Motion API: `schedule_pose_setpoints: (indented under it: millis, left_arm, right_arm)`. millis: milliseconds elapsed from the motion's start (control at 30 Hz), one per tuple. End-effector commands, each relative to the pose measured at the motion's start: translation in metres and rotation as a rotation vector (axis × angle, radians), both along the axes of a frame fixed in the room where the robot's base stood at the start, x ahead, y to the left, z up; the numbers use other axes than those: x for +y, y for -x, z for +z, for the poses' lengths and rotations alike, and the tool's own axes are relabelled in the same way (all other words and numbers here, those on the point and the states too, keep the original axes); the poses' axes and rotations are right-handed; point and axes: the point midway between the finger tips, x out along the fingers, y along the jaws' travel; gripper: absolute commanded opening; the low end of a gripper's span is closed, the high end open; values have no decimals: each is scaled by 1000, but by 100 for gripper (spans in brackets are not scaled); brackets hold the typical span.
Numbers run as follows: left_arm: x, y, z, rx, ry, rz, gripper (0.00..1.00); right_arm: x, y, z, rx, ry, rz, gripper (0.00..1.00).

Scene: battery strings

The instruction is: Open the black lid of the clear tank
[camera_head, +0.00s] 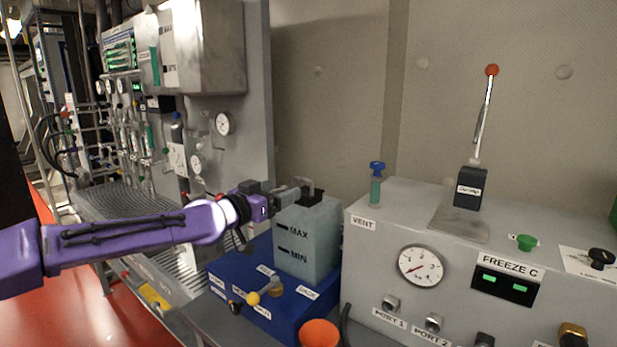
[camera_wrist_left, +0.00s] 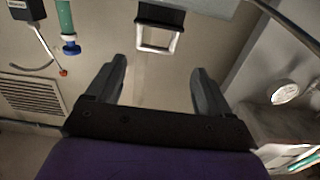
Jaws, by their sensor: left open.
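The clear tank (camera_head: 306,245) is a greyish translucent box with MAX and MIN marks. It stands upright on a blue base. Its dark lid (camera_head: 318,197) is on top, with a small upright handle (camera_head: 307,183). The left wrist view shows a squarish loop handle (camera_wrist_left: 160,37) with a dark band, ahead of and between my fingers. My left gripper (camera_head: 290,190) comes in from the left at about the height of the lid. Its fingers (camera_wrist_left: 160,75) are spread and empty, apart from the handle in the left wrist view. My right gripper is not in view.
The blue base (camera_head: 250,288) has a yellow-knobbed lever (camera_head: 253,298). An orange cup (camera_head: 319,334) is in front. A grey console (camera_head: 390,240) with a gauge, a blue-topped vent valve (camera_head: 377,180) and a red-knobbed lever (camera_head: 480,115) stands close on the right. A panel with gauges (camera_head: 223,124) is behind my arm.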

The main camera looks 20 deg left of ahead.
Motion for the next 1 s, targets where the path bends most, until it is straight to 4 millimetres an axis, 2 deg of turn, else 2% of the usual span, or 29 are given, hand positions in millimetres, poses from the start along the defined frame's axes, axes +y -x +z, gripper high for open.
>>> schedule_pose_setpoints:
  millis: [300, 500, 633, 867, 900, 967, 1000]
  left_arm:
    - [-27, -58, 1, 4, 1, -10, 81]
    - [-37, -87, 1, 3, 1, -9, 81]
    - [-38, -95, -1, 1, 3, -6, 81]
    - [-38, -96, -1, 1, 3, -6, 81]
    - [-38, -96, -1, 1, 3, -6, 78]
    - [-38, -96, -1, 1, 3, -6, 58]
    - [-38, -96, -1, 1, 3, -6, 45]
  right_arm:
    - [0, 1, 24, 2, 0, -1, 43]
    - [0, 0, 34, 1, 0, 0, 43]
    - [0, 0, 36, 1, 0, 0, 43]
    - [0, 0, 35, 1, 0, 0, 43]
    - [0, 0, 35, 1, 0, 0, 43]
    - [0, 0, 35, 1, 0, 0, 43]
    - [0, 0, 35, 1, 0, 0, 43]
